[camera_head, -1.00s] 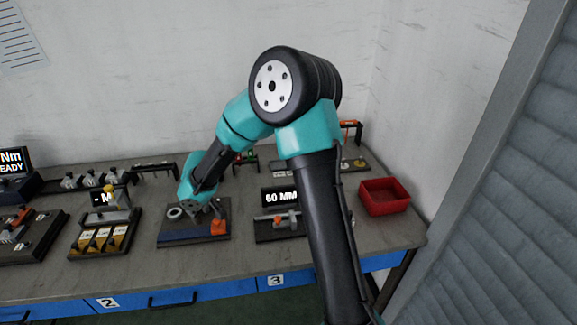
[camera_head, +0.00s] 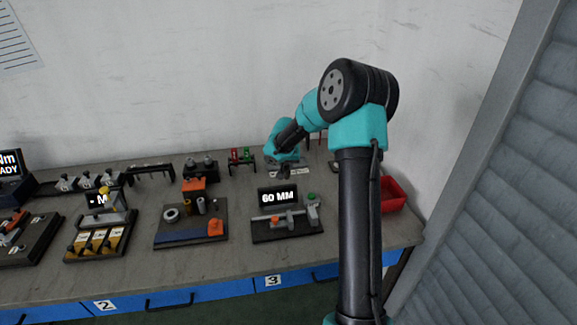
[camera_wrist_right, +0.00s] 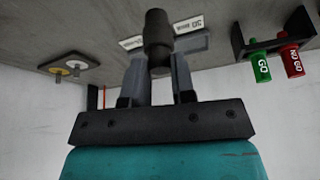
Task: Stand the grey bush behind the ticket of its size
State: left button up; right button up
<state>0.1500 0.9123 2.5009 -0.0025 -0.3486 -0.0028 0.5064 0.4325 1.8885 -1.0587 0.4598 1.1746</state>
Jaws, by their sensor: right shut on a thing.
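My right gripper (camera_wrist_right: 157,72) is shut on a dark grey bush (camera_wrist_right: 157,36), a stepped cylinder between its two fingers in the wrist view. In the head view the right gripper (camera_head: 284,168) is over the back of the bench; the bush is too small to make out there. Two white tickets lie close to the bush in the wrist view: one (camera_wrist_right: 190,23) at upper right and one (camera_wrist_right: 131,43) at left, partly behind the fingers. Their print is upside down and too small to read surely. Whether the bush touches the bench cannot be told. My left gripper is not in view.
Green GO and red NO GO gauges (camera_wrist_right: 276,62) hang on a black rack beside the gripper. A plate with two pins (camera_wrist_right: 75,66) is on the other side. A parts board (camera_head: 190,235), a 60 MM gauge display (camera_head: 278,197) and a red bin (camera_head: 392,195) stand nearer.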

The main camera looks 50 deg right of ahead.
jog(key=shift+w, duration=0.1)
jog(key=w+d+f, duration=0.1)
jog(key=w+d, duration=0.9)
jog(key=d, duration=0.2)
jog(key=shift+w+f, duration=0.2)
jog(key=shift+f, duration=0.1)
dwell(0.3)
jog(key=shift+f, duration=1.65)
jog(key=shift+f, duration=0.2)
jog(key=o, duration=0.8)
jog(key=shift+r, duration=0.1)
